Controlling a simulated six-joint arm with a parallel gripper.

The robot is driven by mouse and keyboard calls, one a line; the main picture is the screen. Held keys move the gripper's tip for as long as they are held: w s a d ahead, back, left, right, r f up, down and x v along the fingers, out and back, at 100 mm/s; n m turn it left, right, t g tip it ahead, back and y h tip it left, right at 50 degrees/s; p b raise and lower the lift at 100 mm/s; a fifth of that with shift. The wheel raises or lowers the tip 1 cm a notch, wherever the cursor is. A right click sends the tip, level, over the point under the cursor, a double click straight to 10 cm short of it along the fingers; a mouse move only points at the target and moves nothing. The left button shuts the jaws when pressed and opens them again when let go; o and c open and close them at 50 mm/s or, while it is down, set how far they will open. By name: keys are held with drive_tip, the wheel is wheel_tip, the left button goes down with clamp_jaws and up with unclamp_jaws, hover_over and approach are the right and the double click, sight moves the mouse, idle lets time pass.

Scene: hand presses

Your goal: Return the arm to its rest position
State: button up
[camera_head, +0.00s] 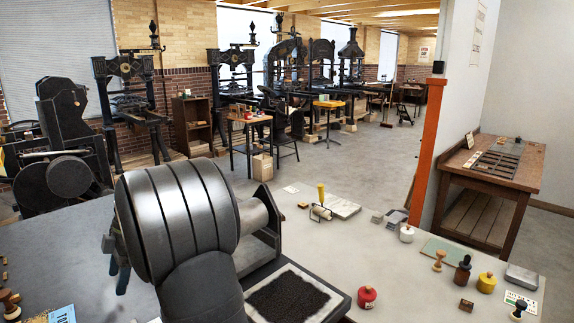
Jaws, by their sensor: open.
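My arm shows large and dark in the foreground, left of the middle, as a wide banded joint and a thick link below it. My gripper (119,274) shows only in part, at the left edge of that joint, with bluish finger ends pointing down over the grey worktop. It is open by its look, and I see nothing held in it. The arm hides the rest of the gripper and the bench behind it.
A black bed with a white border (289,297) lies beside my arm. Farther right are a yellow-handled roller (321,205), a red-topped pot (367,297), a yellow pot (487,283) and wooden-handled stamps. A blue card (62,315) lies front left. Iron presses stand behind.

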wheel_tip(320, 180, up, 12)
drive_tip(key=w+d+m+t, duration=0.2)
drive_tip(key=w+d+m, duration=0.5)
drive_tip(key=d, duration=0.9)
drive_tip(key=w+d+m+t, duration=0.3)
drive_tip(key=w+d+m, duration=0.4)
drive_tip(key=w+d, duration=0.7)
drive_tip(key=shift+d, duration=1.1)
